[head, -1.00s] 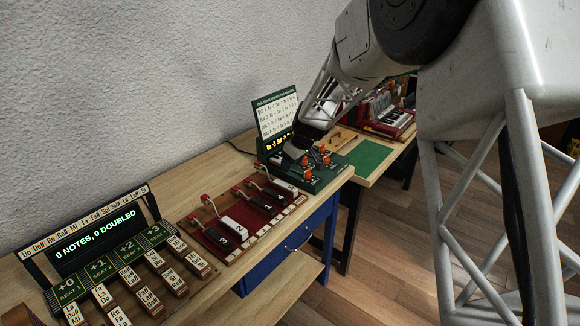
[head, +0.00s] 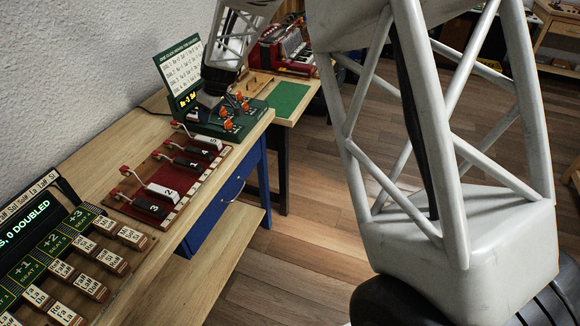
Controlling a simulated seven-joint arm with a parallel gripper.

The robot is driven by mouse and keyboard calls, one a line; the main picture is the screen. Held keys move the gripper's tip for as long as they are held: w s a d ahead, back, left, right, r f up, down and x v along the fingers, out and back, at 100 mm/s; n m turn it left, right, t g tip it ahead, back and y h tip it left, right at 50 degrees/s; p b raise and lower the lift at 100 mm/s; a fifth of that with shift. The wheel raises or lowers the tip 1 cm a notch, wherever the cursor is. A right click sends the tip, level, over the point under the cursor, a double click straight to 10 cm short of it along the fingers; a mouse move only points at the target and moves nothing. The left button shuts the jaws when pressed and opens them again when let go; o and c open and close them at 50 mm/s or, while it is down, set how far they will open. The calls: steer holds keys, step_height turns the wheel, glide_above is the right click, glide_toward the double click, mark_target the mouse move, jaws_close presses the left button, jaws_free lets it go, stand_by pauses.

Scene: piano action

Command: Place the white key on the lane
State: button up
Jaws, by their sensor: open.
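A red board (head: 128,203) with numbered keys lies on the wooden bench. A white key (head: 162,191) marked 2 lies on it beside a black key (head: 153,208) marked 3. Farther back are two more black keys (head: 188,163) and another white key (head: 207,142) marked 5. I cannot tell which white key or lane the task means. My gripper (head: 208,101) is small at the end of my lattice arm, behind the red board, low in front of the green screen unit. It is open; its fingertips are hard to make out and no held key shows.
The green unit (head: 178,72) carries a text panel and several orange knobs. A note rack (head: 45,255) with several label blocks fills the near left. A green mat (head: 288,100) and a red keyboard instrument (head: 285,52) lie beyond. My large arm link covers the right side.

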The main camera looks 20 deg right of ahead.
steer(key=s+d+r+m, duration=0.2)
steer(key=s+r, duration=0.6)
steer(key=s, duration=0.4)
steer(key=s+d+r+m+h, duration=0.1)
steer(key=s+d+m, duration=0.1)
steer(key=s, duration=1)
steer(key=s+d+r+m+h, duration=0.1)
steer(key=s+d+r+m, duration=0.1)
steer(key=s, duration=1)
steer(key=s+d+r+m+h, duration=0.1)
steer(key=s+d+m, duration=0.1)
steer(key=s, duration=1)
steer(key=shift+r+m+g, duration=0.25)
steer(key=shift+m+g, duration=0.05)
steer(key=shift+m, duration=0.2)
